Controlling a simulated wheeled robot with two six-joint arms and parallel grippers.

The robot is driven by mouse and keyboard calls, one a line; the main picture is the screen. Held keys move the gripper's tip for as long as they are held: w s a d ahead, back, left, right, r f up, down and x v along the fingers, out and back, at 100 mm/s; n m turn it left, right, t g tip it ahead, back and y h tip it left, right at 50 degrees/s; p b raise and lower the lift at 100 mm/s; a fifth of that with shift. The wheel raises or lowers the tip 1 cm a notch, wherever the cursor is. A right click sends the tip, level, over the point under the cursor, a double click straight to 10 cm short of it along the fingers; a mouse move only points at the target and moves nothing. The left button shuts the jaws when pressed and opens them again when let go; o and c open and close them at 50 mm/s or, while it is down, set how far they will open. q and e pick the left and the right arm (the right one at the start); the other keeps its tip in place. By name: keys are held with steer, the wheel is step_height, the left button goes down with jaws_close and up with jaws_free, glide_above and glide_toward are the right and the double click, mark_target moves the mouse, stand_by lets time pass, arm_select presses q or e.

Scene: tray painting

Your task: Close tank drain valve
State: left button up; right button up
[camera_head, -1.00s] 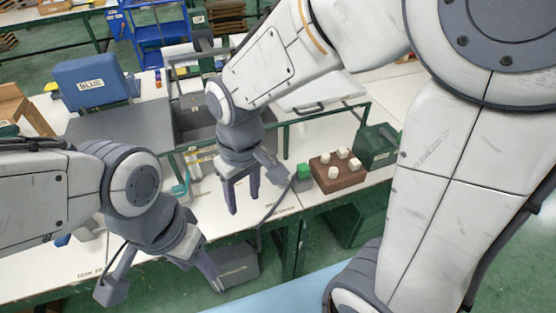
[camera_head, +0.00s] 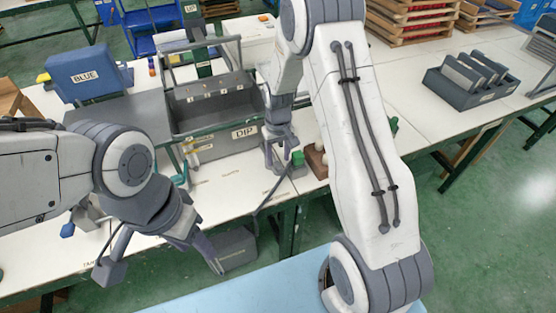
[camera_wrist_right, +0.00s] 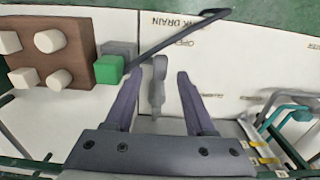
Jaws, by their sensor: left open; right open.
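The grey tank (camera_head: 205,118) marked DIP stands on the table in the head view. In the right wrist view, a grey lever-like part (camera_wrist_right: 158,88), apparently the drain valve handle, stands between my open right fingers (camera_wrist_right: 156,74), with no clear contact. Printed drain lettering lies on the white tabletop close by. A dark bar or hose (camera_wrist_right: 180,40) runs past the fingertips. My left gripper (camera_head: 203,255) is open and empty near the table's front edge.
A green block (camera_wrist_right: 109,69) and a brown block with white knobs (camera_wrist_right: 52,50) sit left of my right fingers. Teal handles (camera_wrist_right: 290,116) are at the right. A dark box (camera_head: 238,248) is below the table edge. A blue box (camera_head: 88,76) stands left.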

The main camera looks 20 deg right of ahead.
mark_target(274, 160)
steer(key=shift+f, duration=1.4)
jaws_close()
stand_by(0.4)
